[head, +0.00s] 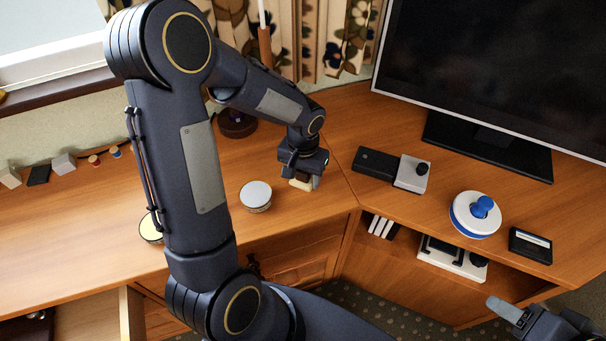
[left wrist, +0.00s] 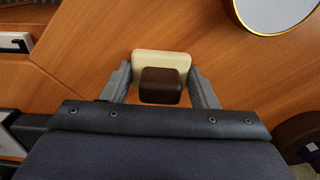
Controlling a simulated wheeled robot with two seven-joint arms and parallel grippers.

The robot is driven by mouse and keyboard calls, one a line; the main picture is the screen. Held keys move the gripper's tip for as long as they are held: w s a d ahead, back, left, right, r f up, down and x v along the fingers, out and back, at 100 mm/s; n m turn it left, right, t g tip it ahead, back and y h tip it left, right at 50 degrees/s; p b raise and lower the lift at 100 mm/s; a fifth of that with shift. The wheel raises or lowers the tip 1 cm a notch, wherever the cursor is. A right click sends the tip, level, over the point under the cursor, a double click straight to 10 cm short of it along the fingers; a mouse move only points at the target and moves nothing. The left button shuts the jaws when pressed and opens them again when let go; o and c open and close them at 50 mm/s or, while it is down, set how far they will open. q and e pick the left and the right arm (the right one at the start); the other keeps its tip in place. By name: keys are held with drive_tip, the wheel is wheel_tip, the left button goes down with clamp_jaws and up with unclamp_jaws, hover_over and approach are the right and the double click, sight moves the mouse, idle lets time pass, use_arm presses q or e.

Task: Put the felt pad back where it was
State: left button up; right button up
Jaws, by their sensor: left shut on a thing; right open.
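The felt pad, a cream block with a dark brown block on it (left wrist: 160,86), sits between the fingers of my left gripper (left wrist: 162,84) in the left wrist view. In the head view only a cream bit of the pad (head: 301,184) shows under my left gripper (head: 303,172), low over the wooden desk near its corner seam. My left gripper is shut on the pad. I cannot tell whether the pad touches the desk. My right gripper (head: 515,312) is open and empty at the bottom right, partly cut off by the frame.
A white-lidded round tin (head: 256,194) stands left of the pad; a yellow-topped one (head: 150,229) is partly behind my arm. A dark box (head: 376,163) and grey device (head: 412,174) lie to the right, with a blue-and-white joystick (head: 475,214) beyond. A drawer (head: 132,315) is open.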

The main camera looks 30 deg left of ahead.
use_arm(q)
drive_tip(key=shift+s+f+b, duration=0.3)
drive_tip(key=shift+f+b, duration=0.05)
drive_tip(key=shift+f, duration=0.2)
drive_tip(key=o, duration=1)
drive_tip(key=shift+f, duration=0.1)
drive_tip(key=shift+r+p, duration=0.3)
drive_tip(key=shift+r, duration=0.05)
drive_tip(key=shift+o, duration=0.6)
drive_tip(key=shift+r+p, duration=0.55)
drive_tip(key=shift+p, duration=0.05)
drive_tip(key=r, duration=1.1)
drive_tip(key=shift+w+r+p, duration=0.25)
drive_tip(key=shift+r+p, duration=0.05)
drive_tip(key=shift+p, duration=0.1)
drive_tip(key=s+d+r+t+h, duration=0.2)
drive_tip(key=s+r, duration=0.1)
drive_tip(key=s, duration=0.5)
drive_tip(key=s+d+r+t+h, duration=0.1)
drive_tip(key=s+d+r+t, duration=0.1)
drive_tip(key=s, duration=0.7)
drive_tip(key=shift+r+n+t+h, duration=0.3)
drive_tip(key=shift+r+t+h, duration=0.15)
drive_tip(key=shift+t, duration=0.35)
drive_tip(key=shift+d+r, duration=0.1)
